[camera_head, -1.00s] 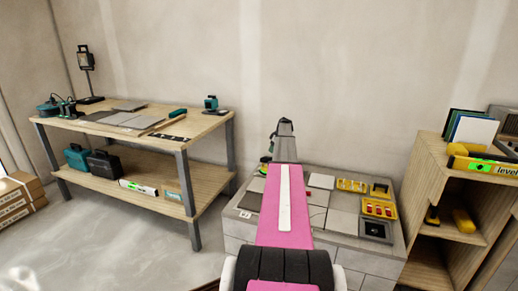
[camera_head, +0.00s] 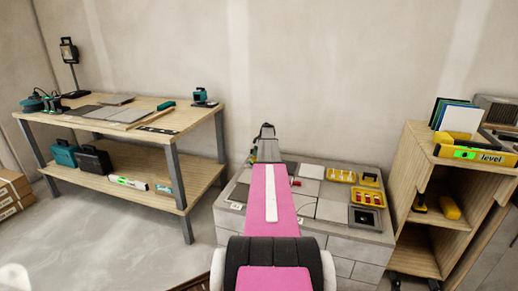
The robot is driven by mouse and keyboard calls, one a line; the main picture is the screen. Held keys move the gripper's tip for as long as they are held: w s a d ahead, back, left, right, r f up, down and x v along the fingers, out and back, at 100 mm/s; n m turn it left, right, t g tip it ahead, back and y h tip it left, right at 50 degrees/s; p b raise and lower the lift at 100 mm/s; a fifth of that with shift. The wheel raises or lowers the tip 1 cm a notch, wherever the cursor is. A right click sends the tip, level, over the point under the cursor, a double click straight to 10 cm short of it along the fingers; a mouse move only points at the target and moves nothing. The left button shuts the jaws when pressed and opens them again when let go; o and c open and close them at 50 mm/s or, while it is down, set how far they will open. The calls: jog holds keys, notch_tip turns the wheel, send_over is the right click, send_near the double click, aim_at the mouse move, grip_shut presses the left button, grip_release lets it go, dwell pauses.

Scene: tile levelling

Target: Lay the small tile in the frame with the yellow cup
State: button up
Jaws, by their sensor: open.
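My pink arm reaches over a low tiled block (camera_head: 346,237). My gripper (camera_head: 264,147) is at its far end, small and partly hidden by the arm; its fingertips are not clear, and I see no tile in it. A pale small tile (camera_head: 311,171) lies at the back of the block, right of my gripper; I cannot tell whether it is the task's tile. A dark square frame (camera_head: 364,218) with a round spot inside is at the front right of the block. I cannot make out a yellow cup in a frame. Part of the block's left side is hidden behind my arm.
Yellow trays (camera_head: 367,197) with small red and white pieces sit on the block's right side. A wooden shelf unit (camera_head: 402,170) with a yellow level (camera_head: 475,155) stands at right. A workbench (camera_head: 200,120) with tools stands at left. The floor (camera_head: 110,240) between is clear.

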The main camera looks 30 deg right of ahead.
jog(key=shift+f, duration=0.15)
grip_shut()
dwell(0.4)
